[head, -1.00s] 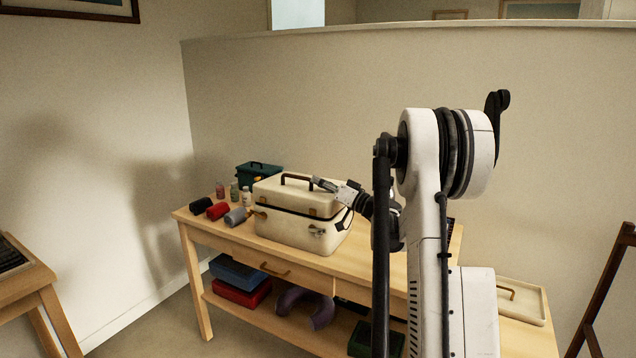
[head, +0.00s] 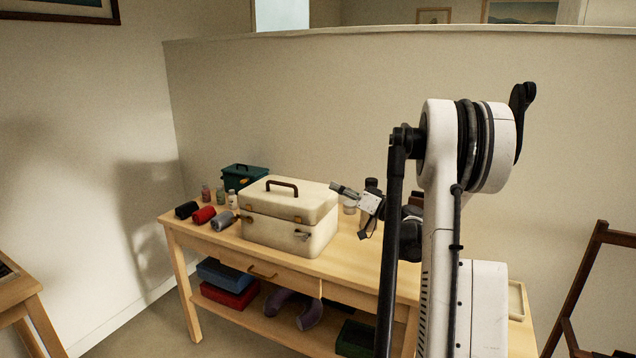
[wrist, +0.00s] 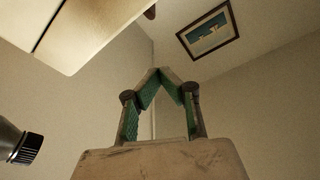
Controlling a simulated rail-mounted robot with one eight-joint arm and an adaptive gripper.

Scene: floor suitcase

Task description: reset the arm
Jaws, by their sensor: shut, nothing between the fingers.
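My gripper (head: 334,186) is at the upper right of the cream case with the brown handle (head: 287,230), raised above the wooden table (head: 345,272). It looks apart from the case. In the wrist view my gripper (wrist: 161,72) has its green-padded fingers meeting at the tips, with nothing between them. Part of the cream case (wrist: 75,28) fills the upper left of the wrist view. The case lid is down in the head view.
Rolled cloths in black, red (head: 203,215) and grey, and small bottles (head: 232,199), stand left of the case. A teal box (head: 243,178) is behind it. Blue and red cases (head: 229,296) lie on the lower shelf. The wall (head: 300,110) closes off the back.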

